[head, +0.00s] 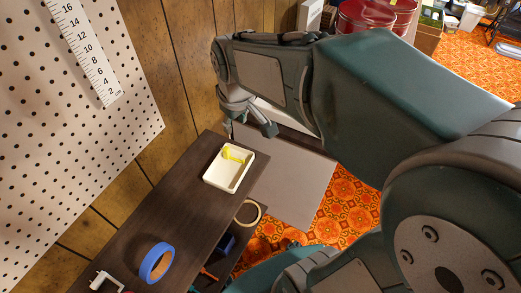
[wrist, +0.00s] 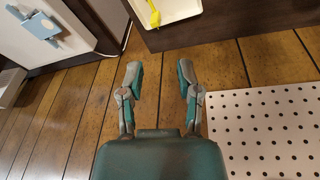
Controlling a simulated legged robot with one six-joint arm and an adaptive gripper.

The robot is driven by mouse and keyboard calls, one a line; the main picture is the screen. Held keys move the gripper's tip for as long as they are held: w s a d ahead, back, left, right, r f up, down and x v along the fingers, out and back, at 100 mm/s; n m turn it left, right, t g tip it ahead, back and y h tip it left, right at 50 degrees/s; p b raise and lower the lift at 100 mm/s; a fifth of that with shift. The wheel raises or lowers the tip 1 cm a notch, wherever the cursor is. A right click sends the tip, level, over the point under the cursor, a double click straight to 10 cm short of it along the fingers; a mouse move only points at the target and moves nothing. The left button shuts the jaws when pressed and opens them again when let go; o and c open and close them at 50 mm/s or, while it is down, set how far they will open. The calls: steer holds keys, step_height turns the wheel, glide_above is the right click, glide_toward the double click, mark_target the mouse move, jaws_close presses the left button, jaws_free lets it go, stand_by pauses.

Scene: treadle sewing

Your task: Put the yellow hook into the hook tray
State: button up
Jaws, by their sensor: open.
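The yellow hook (head: 234,156) lies inside the cream hook tray (head: 217,184), towards its far end. The tray sits on the dark wooden bench top. In the wrist view the tray (wrist: 182,12) shows only in part at the top edge, with part of the yellow hook (wrist: 154,13) in it. My gripper (wrist: 159,70) is open and empty, its two fingers apart and clear of the tray. In the head view my gripper (head: 248,125) is beyond the tray's far end, partly hidden by my arm.
A roll of blue tape (head: 156,263) stands on the near part of the bench, with a white object (head: 105,283) near it. A tan ring (head: 248,212) lies lower, right of the bench. A pegboard (head: 60,130) with a ruler stands at the left against the panelled wall.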

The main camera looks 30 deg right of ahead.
steer(key=s+r+m+t, duration=0.2)
steer(key=s+r+m, duration=0.1)
steer(key=s, duration=0.9)
steer(key=shift+s+r+m+t, duration=0.15)
steer(key=shift+s+m+t, duration=0.25)
steer(key=shift+m, duration=0.1)
